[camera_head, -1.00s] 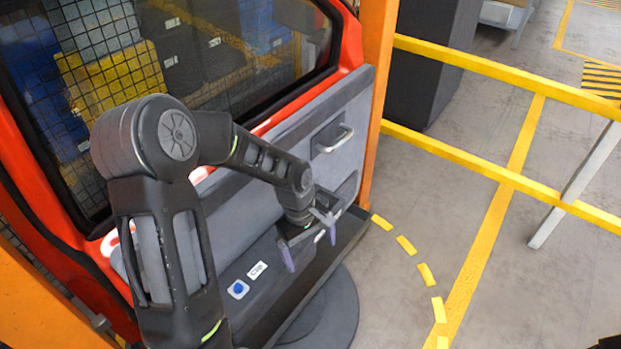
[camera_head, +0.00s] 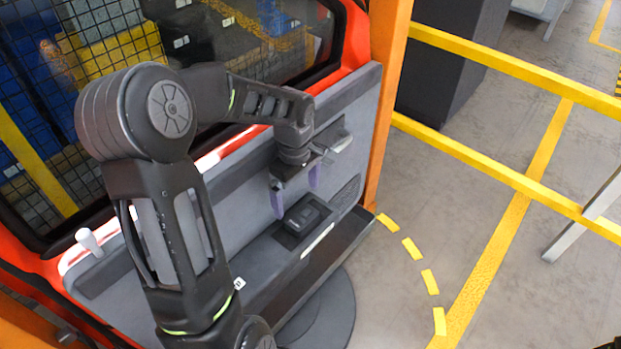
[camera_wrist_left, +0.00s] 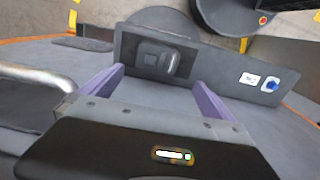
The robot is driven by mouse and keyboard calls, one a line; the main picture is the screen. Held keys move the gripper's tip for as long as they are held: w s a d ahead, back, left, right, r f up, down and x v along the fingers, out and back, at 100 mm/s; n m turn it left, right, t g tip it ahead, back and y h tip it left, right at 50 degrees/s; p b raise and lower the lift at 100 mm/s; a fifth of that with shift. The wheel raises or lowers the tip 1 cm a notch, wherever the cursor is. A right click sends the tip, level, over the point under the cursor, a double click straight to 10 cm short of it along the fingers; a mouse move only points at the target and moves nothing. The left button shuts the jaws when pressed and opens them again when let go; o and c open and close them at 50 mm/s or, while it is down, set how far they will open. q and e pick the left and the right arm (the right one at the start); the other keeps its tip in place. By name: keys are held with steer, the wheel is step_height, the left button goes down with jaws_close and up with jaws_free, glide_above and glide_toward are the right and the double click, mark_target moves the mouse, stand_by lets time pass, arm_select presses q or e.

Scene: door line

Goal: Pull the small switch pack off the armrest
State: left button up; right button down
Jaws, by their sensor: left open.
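The switch pack (camera_head: 304,215) is a small dark block set in the grey armrest (camera_head: 262,262) of the red door. It also shows in the left wrist view (camera_wrist_left: 158,60), near the end of the armrest (camera_wrist_left: 222,68). My left gripper (camera_head: 296,203) is open and empty, with its two purple fingers spread. It hangs above the switch pack, apart from it. In the left wrist view my left gripper (camera_wrist_left: 160,85) has its fingers either side of the view, with the pack beyond them. My right gripper is not in view.
A metal door handle (camera_wrist_left: 38,76) shows beside my left gripper. A white label and a blue button (camera_wrist_left: 270,85) sit farther along the armrest. An orange post (camera_head: 385,100) stands right of the door, then yellow rails (camera_head: 490,165). The floor between is clear.

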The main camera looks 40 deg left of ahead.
mark_target(299, 215)
arm_select(q)
steer(key=shift+w, duration=0.4)
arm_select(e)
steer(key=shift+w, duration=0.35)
arm_select(q)
steer(key=shift+s, duration=0.1)
steer(key=shift+f+p, duration=0.55)
steer(key=shift+f, duration=3.35)
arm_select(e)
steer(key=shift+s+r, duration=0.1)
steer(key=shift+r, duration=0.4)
arm_select(q)
steer(key=c, duration=2.1)
